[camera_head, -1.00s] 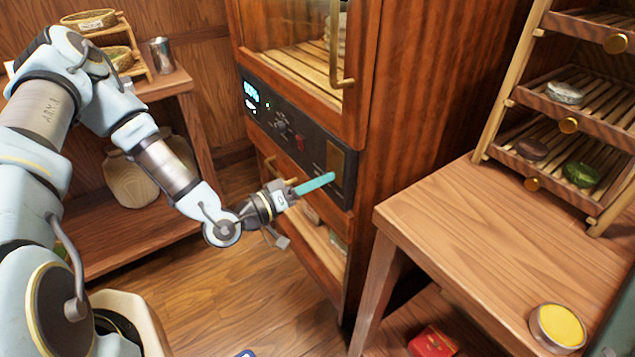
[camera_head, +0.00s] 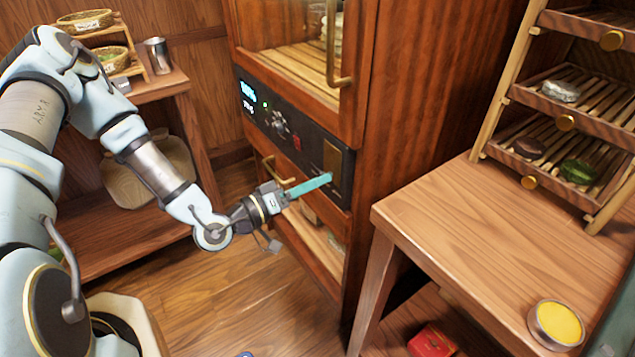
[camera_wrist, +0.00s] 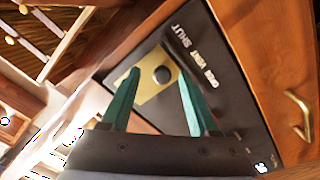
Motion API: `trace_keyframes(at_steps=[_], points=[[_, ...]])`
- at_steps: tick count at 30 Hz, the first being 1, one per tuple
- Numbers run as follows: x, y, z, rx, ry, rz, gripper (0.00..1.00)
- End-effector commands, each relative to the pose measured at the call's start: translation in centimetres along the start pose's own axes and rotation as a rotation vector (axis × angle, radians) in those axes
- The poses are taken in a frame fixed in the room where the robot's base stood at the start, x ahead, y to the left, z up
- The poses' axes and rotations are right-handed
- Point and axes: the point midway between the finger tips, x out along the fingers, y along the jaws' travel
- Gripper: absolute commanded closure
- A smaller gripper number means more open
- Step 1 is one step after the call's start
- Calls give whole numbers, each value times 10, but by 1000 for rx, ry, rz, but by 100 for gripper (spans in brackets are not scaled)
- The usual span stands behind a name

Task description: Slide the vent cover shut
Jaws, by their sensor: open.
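The vent cover is a small brass plate (camera_head: 333,160) on the black control panel (camera_head: 290,136) of the wooden cabinet. In the wrist view the brass plate (camera_wrist: 156,82) has a dark round spot (camera_wrist: 161,74) in it, a knob or a hole; I cannot tell which. White lettering beside it reads OPEN VENT SHUT (camera_wrist: 195,54). My gripper (camera_head: 328,180) points at the panel, with its teal fingertips close to the plate's lower part. In the wrist view my gripper (camera_wrist: 158,76) is open, one finger on each side of the round spot. Contact cannot be made out.
The cabinet's upper glass door has a brass handle (camera_head: 334,60), and a lower handle (camera_head: 275,172) sits near my wrist. A wooden table (camera_head: 470,230) with a yellow tin (camera_head: 556,324) and a tiered rack (camera_head: 545,150) stands at the right. Floor is clear below my gripper.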

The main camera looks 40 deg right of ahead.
Motion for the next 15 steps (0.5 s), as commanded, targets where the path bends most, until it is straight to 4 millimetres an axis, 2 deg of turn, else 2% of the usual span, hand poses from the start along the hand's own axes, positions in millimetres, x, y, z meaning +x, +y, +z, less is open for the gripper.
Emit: trace_keyframes(at_steps=[9, 15], points=[[-62, -2, 2, -1, 0, -3, 39], [-88, -1, 2, -2, 0, -2, 39]])
